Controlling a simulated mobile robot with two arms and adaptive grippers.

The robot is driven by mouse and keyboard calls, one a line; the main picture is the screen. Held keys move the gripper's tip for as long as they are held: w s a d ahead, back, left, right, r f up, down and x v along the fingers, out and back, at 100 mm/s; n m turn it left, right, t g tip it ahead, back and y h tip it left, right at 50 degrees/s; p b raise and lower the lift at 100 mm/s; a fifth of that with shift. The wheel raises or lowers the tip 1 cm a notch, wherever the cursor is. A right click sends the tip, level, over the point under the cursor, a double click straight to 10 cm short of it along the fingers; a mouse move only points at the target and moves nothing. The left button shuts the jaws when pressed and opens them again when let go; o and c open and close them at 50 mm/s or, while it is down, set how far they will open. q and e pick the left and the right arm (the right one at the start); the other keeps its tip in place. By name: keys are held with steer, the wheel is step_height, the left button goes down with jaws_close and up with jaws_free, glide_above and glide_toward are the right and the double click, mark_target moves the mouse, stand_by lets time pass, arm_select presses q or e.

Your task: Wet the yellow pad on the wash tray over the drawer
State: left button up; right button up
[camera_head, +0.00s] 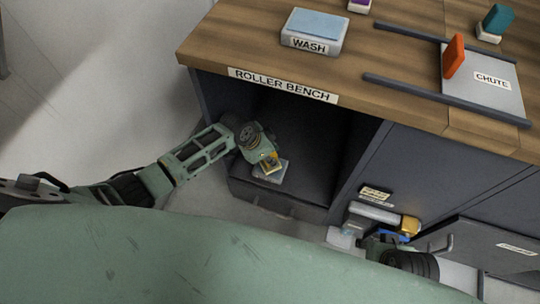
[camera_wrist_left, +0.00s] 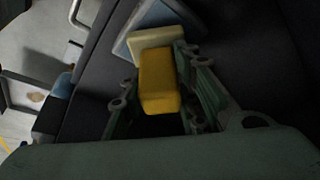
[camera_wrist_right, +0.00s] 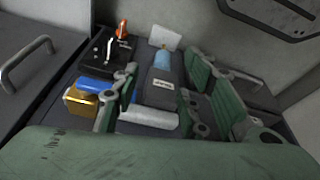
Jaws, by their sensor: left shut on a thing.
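The yellow pad (camera_head: 269,160) is in my left gripper (camera_head: 266,155), inside the open bay of the bench. In the left wrist view the yellow block (camera_wrist_left: 160,85) with its cream end (camera_wrist_left: 157,40) sits between the fingers. The cream end points at a pale-rimmed tray with a blue-grey top (camera_wrist_left: 130,22), which also shows in the bay (camera_head: 283,177). I cannot tell whether pad and tray touch. Another tray, labelled WASH (camera_head: 309,45), sits on the bench top. My right gripper (camera_head: 372,243) is open, low at the right; no held thing shows.
The bay's side walls stand close around my left arm. A drawer front (camera_head: 275,200) lies below the tray. Near my right gripper are a white roll (camera_wrist_right: 148,117), a gold box (camera_wrist_right: 80,101) and a labelled bottle (camera_wrist_right: 160,85). On the bench top are rails, a CHUTE plate (camera_head: 495,90) and an orange unit (camera_head: 453,57).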

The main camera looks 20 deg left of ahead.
arm_select(q)
steer(key=shift+r+p, duration=0.75)
steer(key=shift+r, duration=0.05)
steer(key=shift+r+p, duration=0.8)
steer(key=shift+p, duration=0.1)
steer(key=shift+r+p, duration=0.75)
steer(key=shift+p, duration=0.05)
steer(key=shift+r+p, duration=0.6)
steer(key=shift+p, duration=0.05)
arm_select(e)
steer(key=s+f, duration=0.4)
steer(key=f, duration=0.5)
steer(key=s+d+f+g, duration=0.1)
steer(key=s+f, duration=0.3)
steer(key=f, duration=0.6)
steer(key=shift+s, duration=0.35)
steer(key=shift+f, duration=0.1)
arm_select(q)
steer(key=shift+r, duration=0.1)
